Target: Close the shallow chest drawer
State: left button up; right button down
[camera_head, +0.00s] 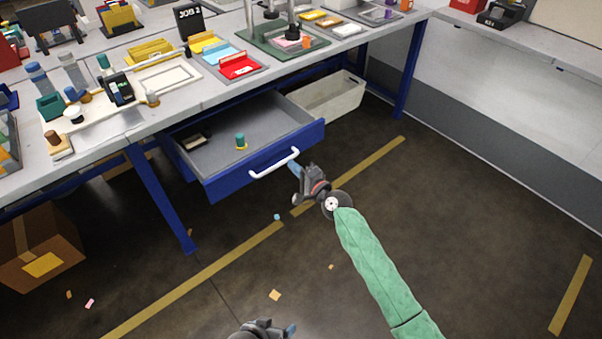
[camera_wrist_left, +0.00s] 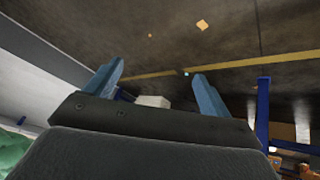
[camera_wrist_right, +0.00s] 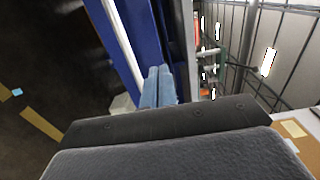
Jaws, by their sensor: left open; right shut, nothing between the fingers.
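The shallow chest drawer (camera_head: 240,140) is blue with a grey inside and stands pulled out under the workbench. Its white bar handle (camera_head: 274,163) is on the blue front panel. My right gripper (camera_head: 296,168) is shut and empty, close to the drawer front near the handle's right end. In the right wrist view its fingers (camera_wrist_right: 158,86) are together beside the blue front (camera_wrist_right: 142,40); contact cannot be told. My left gripper (camera_wrist_left: 158,88) is open and empty, low over the floor.
The workbench (camera_head: 200,92) holds trays, cards and several small tools. Its blue leg (camera_head: 160,195) stands left of the drawer. A pale bin (camera_head: 330,97) is behind the drawer at right. A cardboard box (camera_head: 38,248) sits at left. Floor in front is mostly clear, with scraps.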

aim_at(273, 148)
jog(key=x, duration=0.7)
jog(key=shift+w+a, duration=0.15)
jog(key=shift+w, duration=0.1)
jog(key=shift+w+a+f, duration=0.1)
jog(key=shift+w+a, duration=0.1)
jog(key=shift+w, duration=0.05)
pick_arm(q)
notch_tip(273, 148, up, 3)
jog(key=shift+f, duration=0.1)
jog(key=shift+f, duration=0.1)
